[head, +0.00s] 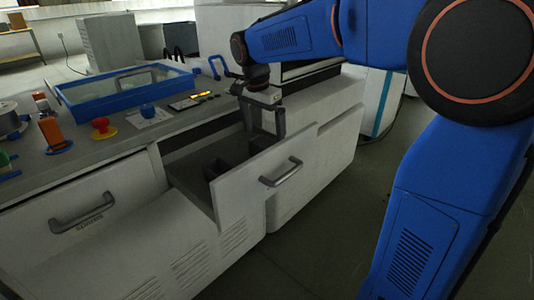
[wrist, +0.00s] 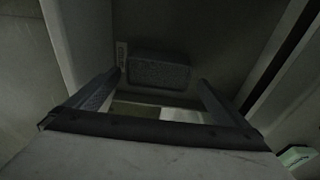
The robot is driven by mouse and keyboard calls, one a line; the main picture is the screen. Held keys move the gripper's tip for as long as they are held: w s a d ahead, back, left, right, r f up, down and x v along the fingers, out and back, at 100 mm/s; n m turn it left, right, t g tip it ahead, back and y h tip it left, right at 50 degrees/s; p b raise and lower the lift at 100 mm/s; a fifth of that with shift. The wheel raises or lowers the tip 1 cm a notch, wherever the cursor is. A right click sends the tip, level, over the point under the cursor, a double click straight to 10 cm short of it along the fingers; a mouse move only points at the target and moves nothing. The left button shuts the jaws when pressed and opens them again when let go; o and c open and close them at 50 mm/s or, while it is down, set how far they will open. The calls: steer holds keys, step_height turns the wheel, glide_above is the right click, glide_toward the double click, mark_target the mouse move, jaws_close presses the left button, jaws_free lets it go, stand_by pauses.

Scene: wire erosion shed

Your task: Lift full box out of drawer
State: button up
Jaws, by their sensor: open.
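The drawer (head: 245,188) is pulled out from the grey-white cabinet, its front panel with a bar handle facing the camera. Pale patches show between the fingers, partly hidden.
The worktop above carries a blue-framed tray (head: 125,92), a red mushroom button (head: 100,127), an orange bottle (head: 52,131) and a blue knob (head: 147,110). A second, closed drawer (head: 85,215) is at the left. Open floor (head: 330,235) lies to the right of the cabinet.

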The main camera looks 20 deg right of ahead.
mark_target(267, 147)
steer(key=shift+w+d+f, duration=0.1)
steer(key=shift+d+f, duration=0.1)
steer(key=shift+f, duration=0.9)
steer(key=shift+w+d+f, duration=0.1)
steer(key=shift+d+f, duration=0.15)
steer(key=shift+f, duration=0.9)
steer(key=shift+d+f, duration=0.2)
steer(key=shift+f, duration=0.9)
steer(key=c, duration=1.1)
